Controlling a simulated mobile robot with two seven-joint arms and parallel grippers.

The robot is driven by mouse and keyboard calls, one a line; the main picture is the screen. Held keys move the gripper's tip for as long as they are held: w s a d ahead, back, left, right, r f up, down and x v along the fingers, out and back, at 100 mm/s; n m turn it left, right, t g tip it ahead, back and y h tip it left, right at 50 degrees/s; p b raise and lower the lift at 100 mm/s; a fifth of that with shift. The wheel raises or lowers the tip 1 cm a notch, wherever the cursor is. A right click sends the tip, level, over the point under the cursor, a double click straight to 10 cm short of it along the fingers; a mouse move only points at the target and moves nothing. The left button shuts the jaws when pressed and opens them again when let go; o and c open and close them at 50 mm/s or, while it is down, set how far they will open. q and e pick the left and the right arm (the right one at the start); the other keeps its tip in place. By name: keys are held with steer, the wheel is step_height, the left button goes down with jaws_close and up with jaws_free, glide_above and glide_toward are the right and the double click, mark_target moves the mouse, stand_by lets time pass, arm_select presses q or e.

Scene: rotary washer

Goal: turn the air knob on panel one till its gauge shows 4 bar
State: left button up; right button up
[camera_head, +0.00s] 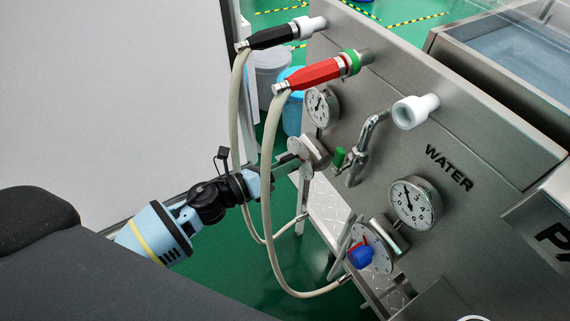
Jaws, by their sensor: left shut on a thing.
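A steel panel (466,214) slants across the right side of the head view. A small round gauge (322,107) sits at its upper left; its needle is too small to read surely. Below this gauge is a knob (316,152) with a pale round disc, facing left. My left gripper (292,165) comes from the lower left and is shut on this knob, hiding part of its front. No air label shows. A second gauge (413,203) is beside the word WATER, with a blue-handled knob (361,256) below it. My right gripper is out of view.
Black (274,37) and red (314,73) spray handles hang at the panel's top left. Their pale hoses (268,205) loop down close around my left wrist. A bent metal pipe with a green part (340,157) stands right of the held knob. A white panel (110,90) fills the left.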

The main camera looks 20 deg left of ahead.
arm_select(q)
steer(key=o, duration=1)
steer(key=v, duration=0.7)
steer(key=shift+s+a+b, duration=0.25)
steer(key=shift+s+b, duration=0.1)
steer(key=shift+b, duration=0.05)
